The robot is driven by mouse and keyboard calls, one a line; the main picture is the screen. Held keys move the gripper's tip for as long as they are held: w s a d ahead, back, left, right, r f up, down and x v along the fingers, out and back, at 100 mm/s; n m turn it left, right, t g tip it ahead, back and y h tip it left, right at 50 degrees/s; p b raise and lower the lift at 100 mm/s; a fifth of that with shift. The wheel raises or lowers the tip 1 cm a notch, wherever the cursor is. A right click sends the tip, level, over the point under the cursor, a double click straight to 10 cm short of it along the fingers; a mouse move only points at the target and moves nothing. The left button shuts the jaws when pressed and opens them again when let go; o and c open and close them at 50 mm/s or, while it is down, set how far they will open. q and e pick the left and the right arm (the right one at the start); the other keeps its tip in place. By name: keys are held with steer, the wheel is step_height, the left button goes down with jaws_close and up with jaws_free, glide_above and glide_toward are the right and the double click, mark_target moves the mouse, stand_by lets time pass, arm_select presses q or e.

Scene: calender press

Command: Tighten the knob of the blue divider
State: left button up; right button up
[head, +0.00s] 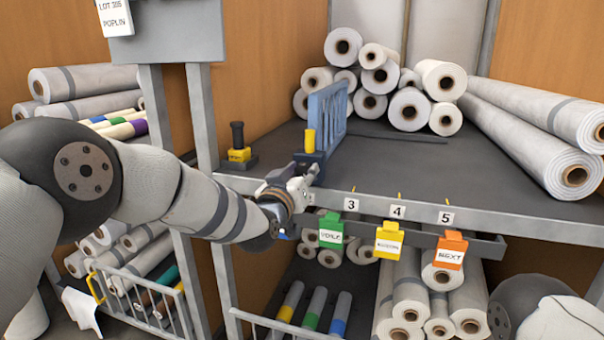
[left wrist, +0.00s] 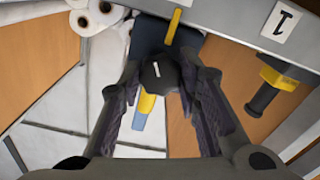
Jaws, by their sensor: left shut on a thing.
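The blue divider (head: 328,118) stands upright near the front edge of the shelf, with a yellow upright grip (head: 309,141) at its near end. My left gripper (head: 308,178) is at the shelf's front edge, just below the divider's base. In the left wrist view, a dark knob (left wrist: 158,76) with a white mark sits between the two fingers of my left gripper (left wrist: 160,72), which is shut on it. The blue base (left wrist: 150,37) shows behind the knob, and a yellow piece (left wrist: 146,103) shows below it. The head view hides the knob behind the gripper. My right gripper is out of view.
A yellow and black clamp (head: 238,152) stands left of the divider. Tags in green (head: 331,230), yellow (head: 389,240) and orange (head: 451,250) hang from the front rail, right of my gripper. White rolls (head: 407,110) are piled at the back. The shelf top (head: 400,160) is mostly clear.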

arm_select(q)
steer(key=o, duration=1.1)
steer(key=shift+o, duration=0.2)
steer(key=v, duration=1.2)
steer(key=shift+r, duration=0.1)
